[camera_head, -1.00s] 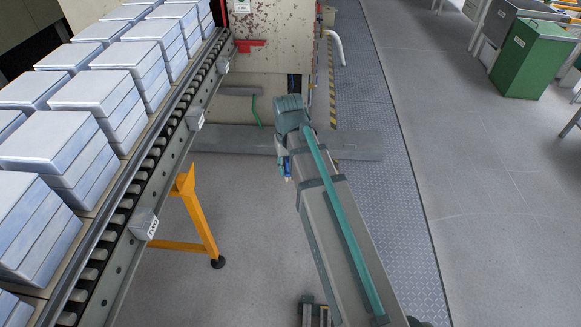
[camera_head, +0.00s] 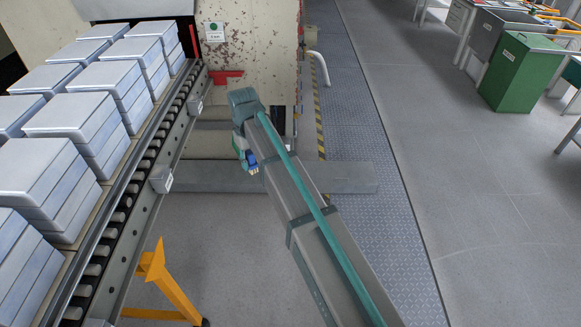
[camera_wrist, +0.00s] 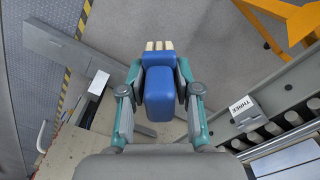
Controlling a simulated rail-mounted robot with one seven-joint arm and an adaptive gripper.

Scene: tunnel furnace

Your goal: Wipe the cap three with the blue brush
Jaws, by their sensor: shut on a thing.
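My gripper (camera_wrist: 158,72) is shut on the blue brush (camera_wrist: 158,90), with a finger on each side of it. The brush's pale bristles (camera_wrist: 158,46) point to the top of the wrist view, away from the palm. Cap three (camera_wrist: 243,108), a light grey block labelled THREE, sits on the conveyor's side rail, right of the brush and apart from it. In the head view the brush (camera_head: 251,163) shows as a small blue piece beside my wrist. Grey caps (camera_head: 161,180) sit along the rail to its left; their labels are too small to read there.
The roller conveyor (camera_head: 117,220) carries stacked pale boxes (camera_head: 85,130) on the left. Its orange leg (camera_head: 165,280) stands on the floor. A rusty cream furnace wall (camera_head: 255,55) with a red bracket (camera_head: 228,78) stands ahead. The floor to the right is open up to a green cabinet (camera_head: 522,75).

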